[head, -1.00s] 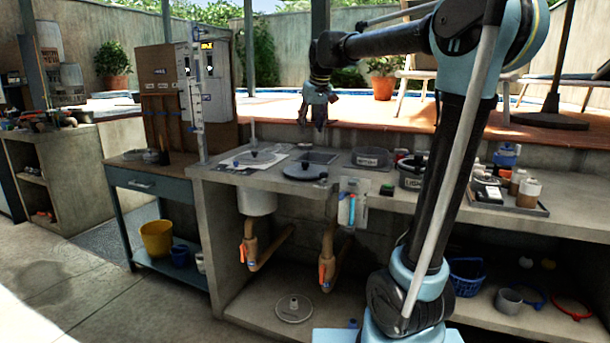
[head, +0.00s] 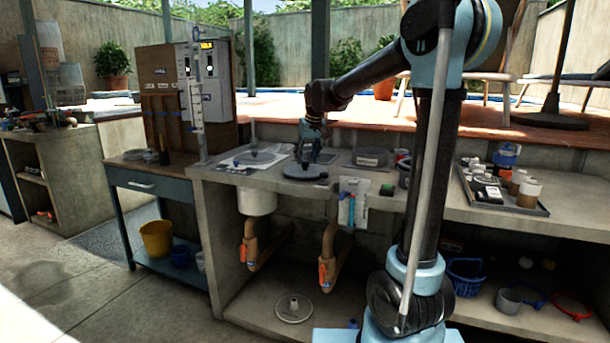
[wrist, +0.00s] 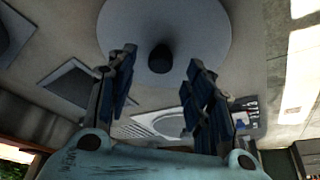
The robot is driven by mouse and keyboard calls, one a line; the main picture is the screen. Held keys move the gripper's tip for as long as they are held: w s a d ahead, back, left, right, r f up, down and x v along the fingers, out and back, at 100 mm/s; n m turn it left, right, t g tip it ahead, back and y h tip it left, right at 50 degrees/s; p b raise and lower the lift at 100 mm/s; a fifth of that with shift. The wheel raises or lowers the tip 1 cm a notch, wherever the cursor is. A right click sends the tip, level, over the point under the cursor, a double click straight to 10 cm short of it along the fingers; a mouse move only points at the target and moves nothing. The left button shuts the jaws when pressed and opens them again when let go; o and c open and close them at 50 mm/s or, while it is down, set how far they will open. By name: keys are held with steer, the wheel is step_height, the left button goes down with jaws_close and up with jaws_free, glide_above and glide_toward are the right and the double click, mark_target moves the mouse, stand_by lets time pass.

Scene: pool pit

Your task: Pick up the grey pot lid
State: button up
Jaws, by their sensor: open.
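The grey pot lid (head: 293,173) is a flat round disc lying on the concrete counter. In the wrist view the lid (wrist: 195,28) fills the top middle, with a dark round knob (wrist: 160,59) at its centre. My gripper (head: 307,160) is just above the lid in the head view and hides part of it, including the knob. In the wrist view my gripper (wrist: 158,62) is open and empty, its two blue fingers apart, with the knob between and slightly beyond their tips. I cannot tell whether the fingers touch the lid.
Another round lid (head: 255,158) lies to the left on a white sheet. A dark flat square (wrist: 72,88) lies beside the lid in the wrist view. A tray (head: 535,208) of bottles is farther right.

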mark_target(306, 163)
steer(key=shift+x, duration=1.45)
jaws_close()
steer(key=shift+r, duration=0.15)
step_height(306, 163, up, 10)
